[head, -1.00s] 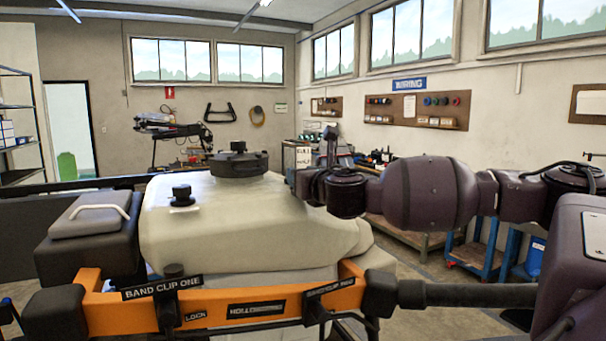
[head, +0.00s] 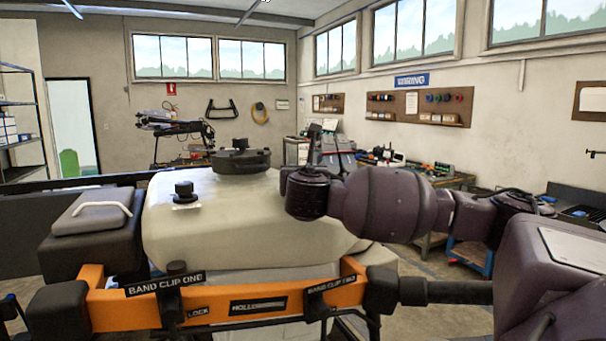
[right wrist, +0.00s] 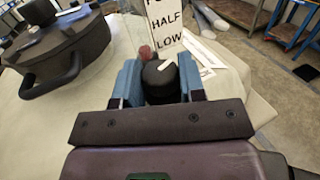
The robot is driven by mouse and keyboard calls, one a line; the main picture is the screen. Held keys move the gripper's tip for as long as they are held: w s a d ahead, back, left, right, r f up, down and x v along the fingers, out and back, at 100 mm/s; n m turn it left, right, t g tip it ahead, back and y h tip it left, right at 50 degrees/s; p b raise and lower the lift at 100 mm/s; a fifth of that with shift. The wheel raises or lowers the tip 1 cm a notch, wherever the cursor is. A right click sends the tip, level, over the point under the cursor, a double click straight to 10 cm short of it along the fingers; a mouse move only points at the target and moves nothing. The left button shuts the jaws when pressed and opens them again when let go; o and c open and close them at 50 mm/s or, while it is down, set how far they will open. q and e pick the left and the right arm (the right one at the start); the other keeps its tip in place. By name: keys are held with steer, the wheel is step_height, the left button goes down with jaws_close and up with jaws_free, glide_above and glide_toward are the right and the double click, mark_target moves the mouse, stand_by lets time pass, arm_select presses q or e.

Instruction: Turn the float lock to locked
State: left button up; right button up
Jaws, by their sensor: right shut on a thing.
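The float lock (right wrist: 160,80) is a round black knob with a white line on its top, on the pale tank (right wrist: 60,130). In the right wrist view it sits between the two blue fingers of my right gripper (right wrist: 159,82), which is shut on it. The white line lies at a slant. In the head view my right arm hides the knob. My left gripper is not in view.
The tank (head: 225,225) carries a large black lid (head: 240,160) and a smaller black knob (head: 184,190). An orange frame bar (head: 210,308) with band clip labels runs along its front. A grey-lidded box (head: 90,215) stands at left. Workbenches line the right wall.

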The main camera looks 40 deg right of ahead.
steer(key=shift+r, duration=0.15)
steer(key=o, duration=0.9)
steer(key=shift+o, duration=0.2)
steer(key=b+v, duration=0.2)
steer(key=v, duration=0.9)
steer(key=shift+w, duration=0.1)
